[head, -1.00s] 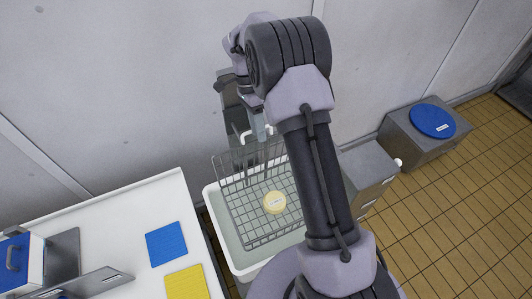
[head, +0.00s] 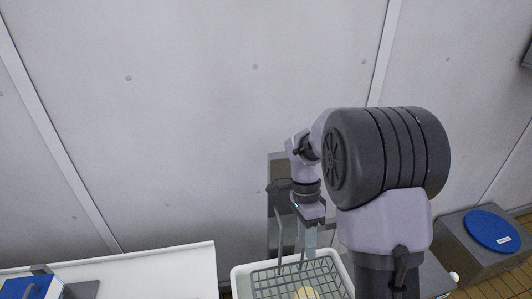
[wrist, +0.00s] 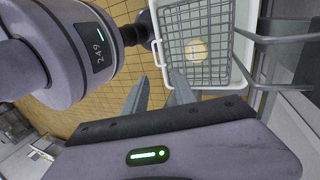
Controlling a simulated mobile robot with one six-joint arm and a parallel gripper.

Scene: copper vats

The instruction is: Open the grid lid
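A wire grid (head: 272,284) lies in a white basin (head: 240,274) at the bottom edge of the head view, which cuts both off. In the wrist view the grid (wrist: 222,72) and basin (wrist: 246,40) are at the top. A pale yellow round piece (wrist: 196,49) shows within the grid; I cannot tell whether it lies above or below the wires. My gripper (head: 311,250) hangs over the back of the basin in the head view.
A grey metal stand (head: 281,190) rises behind the basin against the wall. A white table (head: 170,270) with a blue box (head: 32,287) is at the left. A grey block with a blue disc (head: 492,231) stands at the right. Tiled floor (wrist: 105,60) shows in the wrist view.

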